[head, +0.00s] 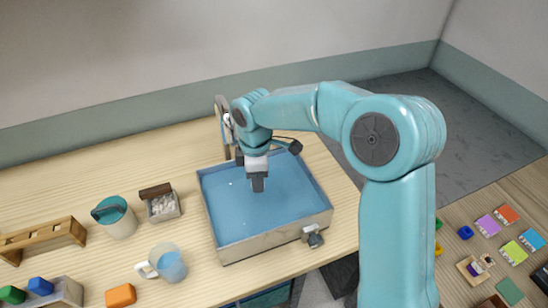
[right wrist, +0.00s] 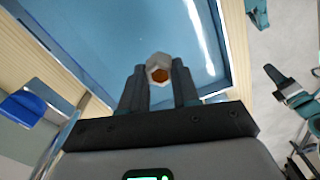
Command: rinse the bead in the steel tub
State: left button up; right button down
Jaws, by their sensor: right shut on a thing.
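The steel tub (head: 275,243) stands on the wooden table, filled with blue water (head: 240,215). My right gripper (head: 258,187) points down over the water, inside the tub's outline. In the right wrist view the same gripper (right wrist: 158,85) is shut on the bead (right wrist: 158,69), a small pale hexagonal piece with an amber middle, held between the fingertips with blue water behind it. The bead does not show in the head view. I cannot tell whether the bead touches the water. My left gripper is out of view.
A tap (head: 224,122) rises behind the tub, and a valve (head: 313,237) sits on its front wall. Left of the tub are a mug (head: 170,266), a teal-lidded canister (head: 118,222), a small box of pale pieces (head: 164,208) and an orange block (head: 120,295).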

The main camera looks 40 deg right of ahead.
jog(key=d+r+n+p, duration=0.1)
jog(key=d+n, duration=0.4)
jog(key=n, duration=0.3)
jog(key=shift+n, duration=0.7)
jog(key=f+b, duration=0.3)
jog(key=f, duration=0.1)
jog(key=f+b, duration=0.3)
jog(key=f, duration=0.1)
jog(key=f+b, duration=0.3)
jog(key=f, duration=0.2)
jog(key=shift+w, duration=0.3)
jog(key=shift+s+f+b, duration=0.2)
jog(key=shift+f+b, duration=0.5)
jog(key=shift+f, duration=0.05)
jog(key=shift+w+f, duration=0.15)
jog(key=shift+f, duration=0.1)
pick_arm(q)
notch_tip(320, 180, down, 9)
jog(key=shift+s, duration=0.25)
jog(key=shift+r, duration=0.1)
pick_arm(e)
jog(key=shift+r, duration=0.1)
